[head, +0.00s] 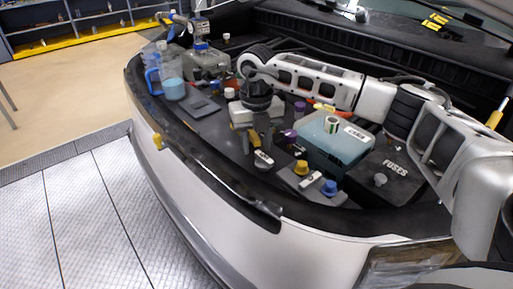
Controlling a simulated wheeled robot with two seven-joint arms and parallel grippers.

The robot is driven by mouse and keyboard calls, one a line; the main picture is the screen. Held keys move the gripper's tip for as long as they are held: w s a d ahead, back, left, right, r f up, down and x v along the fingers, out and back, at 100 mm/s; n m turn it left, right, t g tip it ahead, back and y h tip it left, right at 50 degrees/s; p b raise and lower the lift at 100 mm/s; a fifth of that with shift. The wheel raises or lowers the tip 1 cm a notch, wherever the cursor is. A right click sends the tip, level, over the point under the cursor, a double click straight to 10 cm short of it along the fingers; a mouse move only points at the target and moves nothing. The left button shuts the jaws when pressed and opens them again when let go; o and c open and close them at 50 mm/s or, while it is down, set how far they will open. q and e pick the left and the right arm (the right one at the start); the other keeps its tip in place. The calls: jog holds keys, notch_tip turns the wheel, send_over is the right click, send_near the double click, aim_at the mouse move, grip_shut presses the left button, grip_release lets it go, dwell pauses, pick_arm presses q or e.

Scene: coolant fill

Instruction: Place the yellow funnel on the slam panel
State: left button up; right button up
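My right gripper (262,144) points down over the engine bay from the arm at the right. Its two fingers look apart, with nothing clear between them. A small dark cap with a white label lies just below the fingertips. No funnel shape is plain. Another small yellow piece (301,168) stands on a grey plate right of my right gripper. I cannot tell which, if either, is the funnel. My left gripper is not in view.
A blue-handled jug (173,89) and a grey reservoir (206,66) stand at the left. A teal box (335,147) and the black fuse box (378,180) are at the right. A blue cap (329,188) is on the grey plate. The middle of the slam panel looks clear.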

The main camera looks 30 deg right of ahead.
notch_tip(320, 180, up, 10)
jog(key=shift+r+b, duration=0.1)
jog(key=shift+b, duration=0.25)
dwell(0.4)
